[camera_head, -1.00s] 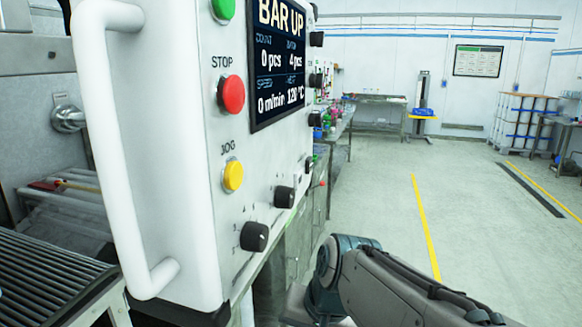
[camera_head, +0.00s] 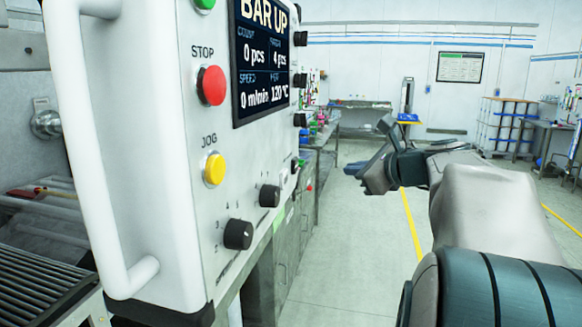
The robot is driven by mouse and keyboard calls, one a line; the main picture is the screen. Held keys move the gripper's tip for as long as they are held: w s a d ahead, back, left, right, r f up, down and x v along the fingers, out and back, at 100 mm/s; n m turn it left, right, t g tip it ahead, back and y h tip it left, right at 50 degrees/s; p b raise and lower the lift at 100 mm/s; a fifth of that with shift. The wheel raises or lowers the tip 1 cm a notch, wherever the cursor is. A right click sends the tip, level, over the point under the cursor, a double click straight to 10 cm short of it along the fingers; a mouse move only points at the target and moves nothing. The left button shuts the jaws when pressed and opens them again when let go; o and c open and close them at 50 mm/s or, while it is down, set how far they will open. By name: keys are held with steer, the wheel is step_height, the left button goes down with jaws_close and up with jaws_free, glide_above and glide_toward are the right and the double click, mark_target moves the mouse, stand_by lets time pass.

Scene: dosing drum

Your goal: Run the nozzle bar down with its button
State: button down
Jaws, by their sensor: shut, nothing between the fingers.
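The white control box (camera_head: 160,130) stands at the left. Its screen (camera_head: 263,60) reads BAR UP, 0 pcs, 4 pcs, 0 m/min and 120 °C. On its face are a red STOP button (camera_head: 212,85), a yellow JOG button (camera_head: 215,169) and part of a green button (camera_head: 205,3) at the top edge. Two black knobs sit low, one (camera_head: 238,234) nearer and one (camera_head: 270,195) farther. I see no readable label for a bar button, and I cannot make out the nozzle bar. My gripper (camera_head: 357,172) is shut and empty, right of the box and apart from it.
A white handle (camera_head: 85,150) runs down the box's left side. Several black knobs (camera_head: 300,79) line its right edge. A roller conveyor (camera_head: 40,285) is at lower left. Benches (camera_head: 360,104) stand behind. The floor with yellow lines is open at right.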

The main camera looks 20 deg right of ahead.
mark_target(295, 166)
steer(key=shift+w+a, duration=0.1)
steer(key=w+a, duration=0.4)
steer(key=a, duration=0.3)
steer(key=shift+w, duration=0.4)
steer(key=shift+a, duration=0.15)
stand_by(1.7)
steer(key=shift+w+a, duration=0.25)
steer(key=shift+a, duration=0.05)
